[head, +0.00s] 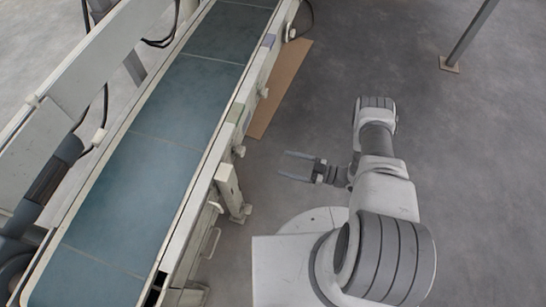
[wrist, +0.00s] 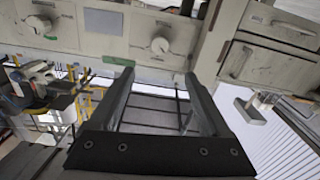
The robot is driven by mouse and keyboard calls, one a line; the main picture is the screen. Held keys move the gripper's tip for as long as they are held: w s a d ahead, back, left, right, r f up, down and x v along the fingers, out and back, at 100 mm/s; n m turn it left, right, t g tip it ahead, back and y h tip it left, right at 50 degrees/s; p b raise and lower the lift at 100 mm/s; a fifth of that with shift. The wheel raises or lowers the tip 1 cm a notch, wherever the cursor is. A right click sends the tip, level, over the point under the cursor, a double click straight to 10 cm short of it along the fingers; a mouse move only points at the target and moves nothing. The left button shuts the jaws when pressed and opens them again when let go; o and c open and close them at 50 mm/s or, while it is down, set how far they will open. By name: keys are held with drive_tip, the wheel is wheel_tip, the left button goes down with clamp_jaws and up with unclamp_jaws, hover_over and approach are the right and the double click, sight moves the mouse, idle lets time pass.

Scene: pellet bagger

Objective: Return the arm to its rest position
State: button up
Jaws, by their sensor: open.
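My gripper (head: 296,167) is open, with its two fingers spread apart and pointing left toward the conveyor frame in the head view. Nothing is between the fingers. My arm is bent above my base, and the gripper is beside the conveyor (head: 150,165), apart from it by a strip of floor. In the wrist view my gripper (wrist: 160,85) shows its two dark fingers, with the pale side panel of the machine (wrist: 185,30) beyond them at the top.
The conveyor with a blue-green belt runs along the left, its legs and side handles jutting toward me. A brown board (head: 278,88) lies on the floor beside it. A metal post (head: 468,35) stands at upper right. The grey floor on the right is clear.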

drive_tip(key=shift+v, duration=1)
